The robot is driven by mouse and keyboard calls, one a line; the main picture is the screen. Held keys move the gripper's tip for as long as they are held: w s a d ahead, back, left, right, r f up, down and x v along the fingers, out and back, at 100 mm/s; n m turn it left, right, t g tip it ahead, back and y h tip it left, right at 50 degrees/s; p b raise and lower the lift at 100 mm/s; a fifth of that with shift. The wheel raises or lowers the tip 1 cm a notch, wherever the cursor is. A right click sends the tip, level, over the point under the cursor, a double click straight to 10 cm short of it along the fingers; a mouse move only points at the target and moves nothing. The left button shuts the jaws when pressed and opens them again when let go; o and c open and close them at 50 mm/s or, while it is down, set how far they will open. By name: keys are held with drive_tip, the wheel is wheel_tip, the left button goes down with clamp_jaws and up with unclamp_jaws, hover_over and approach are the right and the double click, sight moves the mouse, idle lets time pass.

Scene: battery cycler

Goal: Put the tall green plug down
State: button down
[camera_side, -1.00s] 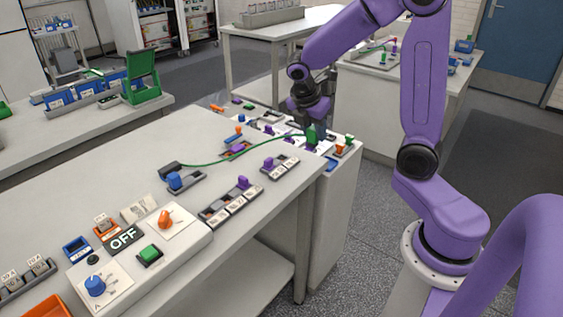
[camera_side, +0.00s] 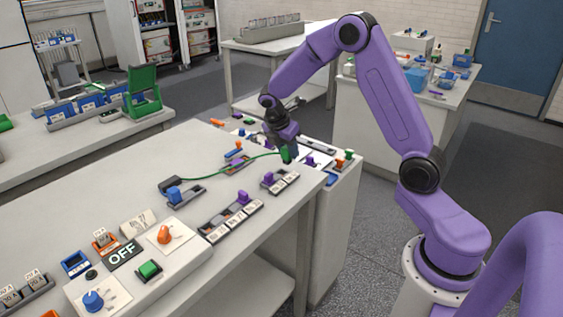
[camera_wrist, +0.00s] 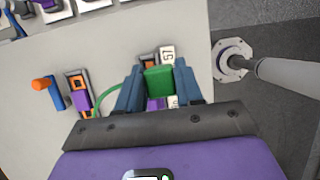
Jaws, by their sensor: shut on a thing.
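The tall green plug (camera_side: 286,155) is between the fingers of my gripper (camera_side: 290,148), at the far right end of the bench in the side view. In the wrist view the green plug (camera_wrist: 159,80) sits between the two blue-grey fingers of my gripper (camera_wrist: 158,88), which are shut on it. A green cable (camera_side: 222,163) runs from the plug to a dark block (camera_side: 172,185) on the bench. A numbered holder with a purple plug (camera_side: 269,177) lies just below and in front of the gripper. Whether the green plug touches anything beneath it is hidden.
A longer numbered holder with a purple plug (camera_side: 243,197) and a holder with a blue plug (camera_side: 174,193) stand nearer. The box with the OFF sign (camera_side: 122,256) is at the front left. The middle-left bench top (camera_side: 90,180) is clear.

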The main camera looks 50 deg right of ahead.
sight(283, 152)
drive_tip(key=shift+w+d+f, duration=0.25)
drive_tip(key=shift+w+f, duration=0.75)
drive_tip(key=shift+f, duration=0.2)
drive_tip(key=f, duration=0.3)
drive_tip(key=shift+w+d, duration=0.15)
drive_tip(key=shift+w, duration=0.25)
drive_tip(key=shift+f, duration=0.35)
drive_tip(key=shift+f, duration=0.1)
drive_tip(key=c, duration=0.7)
unclamp_jaws()
drive_tip(key=shift+f, duration=0.1)
drive_tip(key=shift+c, duration=0.2)
